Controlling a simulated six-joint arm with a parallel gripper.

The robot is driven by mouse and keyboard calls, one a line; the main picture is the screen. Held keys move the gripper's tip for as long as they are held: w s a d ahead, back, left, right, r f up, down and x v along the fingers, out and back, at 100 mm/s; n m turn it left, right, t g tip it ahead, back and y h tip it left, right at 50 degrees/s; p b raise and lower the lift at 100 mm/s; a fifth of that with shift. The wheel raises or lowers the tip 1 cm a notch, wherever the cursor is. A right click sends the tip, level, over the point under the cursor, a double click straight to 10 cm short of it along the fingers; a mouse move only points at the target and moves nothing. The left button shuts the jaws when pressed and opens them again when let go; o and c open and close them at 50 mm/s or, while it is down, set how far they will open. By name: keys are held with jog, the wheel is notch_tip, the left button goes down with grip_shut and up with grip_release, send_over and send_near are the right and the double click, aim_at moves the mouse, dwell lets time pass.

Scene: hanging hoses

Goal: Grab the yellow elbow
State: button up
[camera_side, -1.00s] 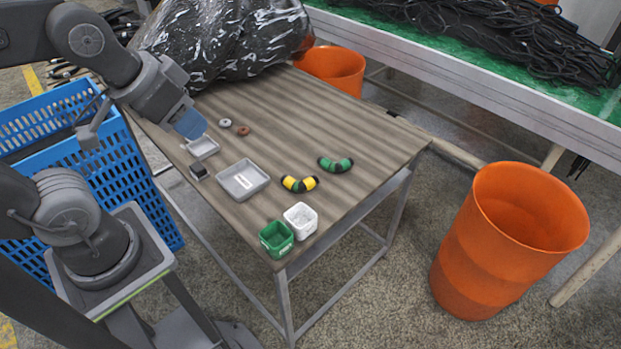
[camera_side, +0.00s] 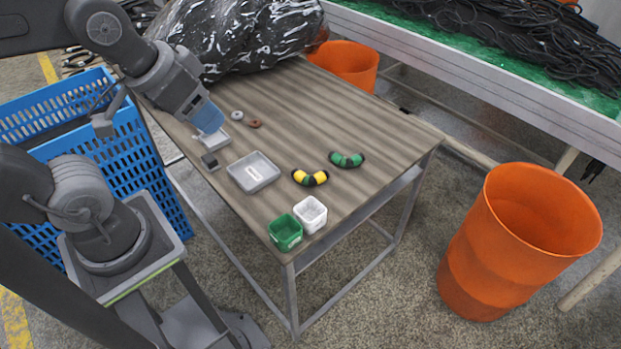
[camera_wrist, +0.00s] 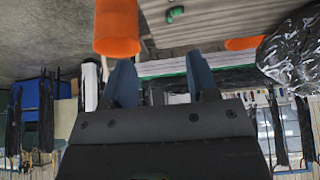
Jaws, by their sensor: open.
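The yellow elbow (camera_side: 310,178) is a short curved piece with black bands, lying on the table in front of the green elbow (camera_side: 346,160). My gripper (camera_side: 209,119) is in the air over the table's left part, up and to the left of the yellow elbow and well apart from it. In the wrist view my gripper (camera_wrist: 162,80) shows two blue fingers spread apart with nothing between them. The green elbow also shows in the wrist view (camera_wrist: 175,14), at the top. The yellow elbow is not in the wrist view.
A grey tray (camera_side: 253,172), a white bin (camera_side: 310,214) and a green bin (camera_side: 285,233) stand near the yellow elbow. Two small rings (camera_side: 253,123) lie near my gripper. A black bag (camera_side: 240,40) covers the table's back. The table's right part is clear.

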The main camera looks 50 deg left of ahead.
jog(key=shift+o, duration=0.4)
jog(key=m+g, duration=0.6)
jog(key=m, duration=1.2)
send_over(298, 172)
jog(key=f, duration=2.9)
jog(key=shift+w+d+f, duration=0.2)
jog(key=shift+w+f, duration=0.05)
jog(key=shift+s+a+f, duration=0.1)
jog(key=shift+a+f, duration=0.05)
jog(key=shift+f, duration=1.35)
jog(key=shift+s+a+f, duration=0.1)
jog(key=shift+f, duration=1.4)
